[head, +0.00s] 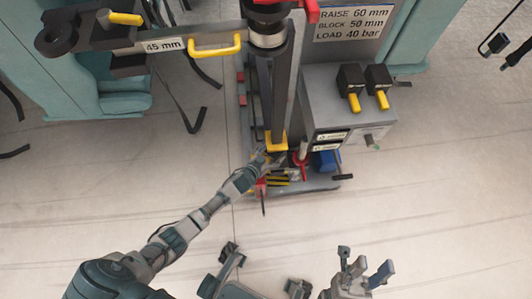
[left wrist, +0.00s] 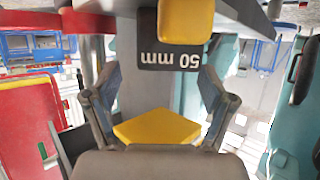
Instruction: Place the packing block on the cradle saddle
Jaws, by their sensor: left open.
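Two black blocks with yellow handles, (head: 350,79) and (head: 378,78), stand side by side on a grey cabinet in the head view. In the left wrist view a dark block (left wrist: 150,55), labelled 50 mm upside down, shows with a yellow handle (left wrist: 185,20) beyond my fingers. My left gripper (left wrist: 160,90) is open, a yellow piece (left wrist: 157,128) showing between its fingers; I cannot tell whether they touch. In the head view my left gripper (head: 264,155) is beside a yellow fitting (head: 276,142) at the column's lower end. My right gripper (head: 366,268) is open and empty. I cannot identify the cradle saddle surely.
A 45 mm arm (head: 165,45) with a yellow handle reaches across the upper left. A sign (head: 354,22) reads RAISE 60 mm, BLOCK 50 mm, LOAD 40 bar. A blue item (head: 325,160) lies on the cart base. The floor (head: 430,200) at right is clear.

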